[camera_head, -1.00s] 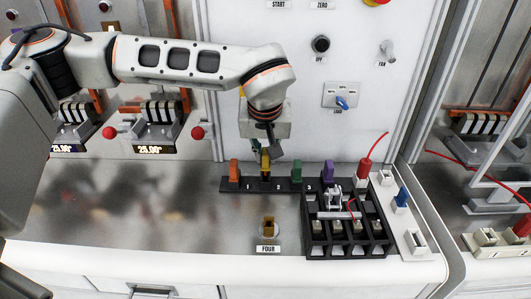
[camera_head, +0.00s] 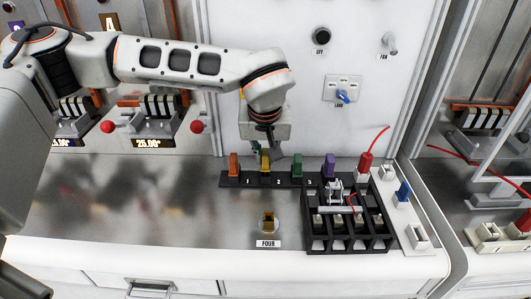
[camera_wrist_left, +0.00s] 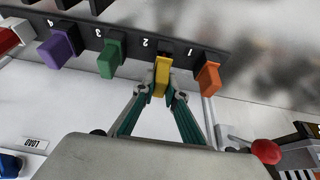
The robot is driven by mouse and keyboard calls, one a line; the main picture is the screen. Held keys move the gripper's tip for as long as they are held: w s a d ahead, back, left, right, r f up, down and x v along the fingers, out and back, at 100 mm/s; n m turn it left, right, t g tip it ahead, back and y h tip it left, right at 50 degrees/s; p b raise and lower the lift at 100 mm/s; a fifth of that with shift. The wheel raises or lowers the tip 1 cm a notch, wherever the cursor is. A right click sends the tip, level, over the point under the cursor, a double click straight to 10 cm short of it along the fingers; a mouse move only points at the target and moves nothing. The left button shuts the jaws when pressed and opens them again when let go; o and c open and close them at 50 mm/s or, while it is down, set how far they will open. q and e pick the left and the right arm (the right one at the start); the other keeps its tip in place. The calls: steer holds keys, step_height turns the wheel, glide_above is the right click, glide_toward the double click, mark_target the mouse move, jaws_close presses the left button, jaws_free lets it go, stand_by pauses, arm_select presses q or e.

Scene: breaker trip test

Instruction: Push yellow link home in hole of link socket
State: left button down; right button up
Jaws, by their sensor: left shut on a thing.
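The yellow link (camera_head: 265,165) stands upright in the black numbered rack (camera_head: 245,182), between the orange link (camera_head: 234,165) and the green link (camera_head: 297,166). My left gripper (camera_head: 265,153) reaches down to it from above. In the left wrist view the fingertips (camera_wrist_left: 160,93) are shut on the sides of the yellow link (camera_wrist_left: 162,70), whose far end is at the rack. How deep the yellow link sits in the rack cannot be told. My right gripper is not in view.
A purple link (camera_head: 329,165) stands at the rack's right end. A black frame with a red wire (camera_head: 345,240) lies right of the FOUR socket. A red plug (camera_head: 365,162) and blue plug (camera_head: 402,196) stand farther right. The counter left of the socket is clear.

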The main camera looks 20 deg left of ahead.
arm_select(q)
steer(key=shift+f+b, duration=0.35)
steer(key=shift+f, duration=0.45)
steer(key=c, duration=2)
jaws_free()
steer(key=shift+o, duration=0.2)
steer(key=shift+r, duration=0.1)
steer(key=v, duration=1.2)
steer(key=shift+s, duration=0.1)
